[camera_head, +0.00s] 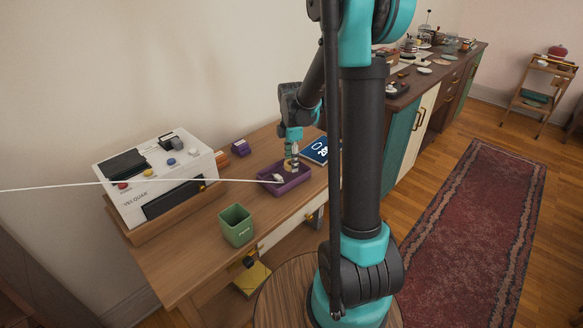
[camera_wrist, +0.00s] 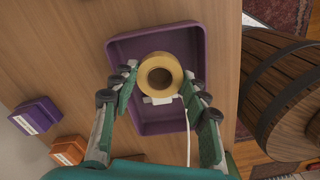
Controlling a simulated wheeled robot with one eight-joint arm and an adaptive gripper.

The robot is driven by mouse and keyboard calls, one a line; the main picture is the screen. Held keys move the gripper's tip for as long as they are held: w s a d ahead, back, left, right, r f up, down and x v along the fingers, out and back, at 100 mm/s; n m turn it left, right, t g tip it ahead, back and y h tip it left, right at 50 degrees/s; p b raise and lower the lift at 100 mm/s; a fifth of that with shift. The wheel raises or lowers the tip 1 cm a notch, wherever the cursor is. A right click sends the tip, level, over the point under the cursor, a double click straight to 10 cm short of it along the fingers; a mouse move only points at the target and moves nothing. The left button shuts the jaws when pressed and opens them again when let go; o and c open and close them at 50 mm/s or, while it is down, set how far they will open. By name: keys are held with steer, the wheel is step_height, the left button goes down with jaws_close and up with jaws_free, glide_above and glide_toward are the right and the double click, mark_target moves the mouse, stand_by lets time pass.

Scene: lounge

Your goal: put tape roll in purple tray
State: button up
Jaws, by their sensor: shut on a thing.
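The tape roll (camera_wrist: 174,66) is a tan ring with a dark hole, seen between the fingers of my gripper (camera_wrist: 158,92) in the wrist view. My gripper is shut on it. The purple tray (camera_wrist: 123,48) lies behind and around the roll in the wrist view. In the head view my gripper (camera_head: 291,163) points down over the purple tray (camera_head: 296,182) on the wooden desk. A small white item (camera_wrist: 157,100) is in the tray, next to the roll. I cannot tell whether the roll touches the tray floor.
A green bin (camera_head: 236,226) stands left of the tray, and a white machine (camera_head: 156,178) sits farther left. A blue book (camera_head: 316,149) lies right of the tray. Small purple (camera_wrist: 36,115) and orange (camera_wrist: 68,150) boxes are nearby. A white cord (camera_head: 130,184) crosses the desk.

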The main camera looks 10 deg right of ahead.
steer(key=shift+f, duration=1.6)
steer(key=shift+f, duration=0.1)
steer(key=o, duration=0.9)
steer(key=shift+o, duration=0.2)
step_height(320, 180, up, 12)
steer(key=shift+f, duration=0.15)
steer(key=s+d+f+m+t, duration=0.2)
steer(key=s+f+m, duration=0.2)
steer(key=s+m, duration=0.6)
steer(key=s+d+f+m+t, duration=0.2)
steer(key=s+f+m, duration=0.2)
steer(key=s+m, duration=0.5)
steer(key=s, duration=0.3)
steer(key=shift+f+m, duration=0.35)
steer(key=shift+m, duration=0.05)
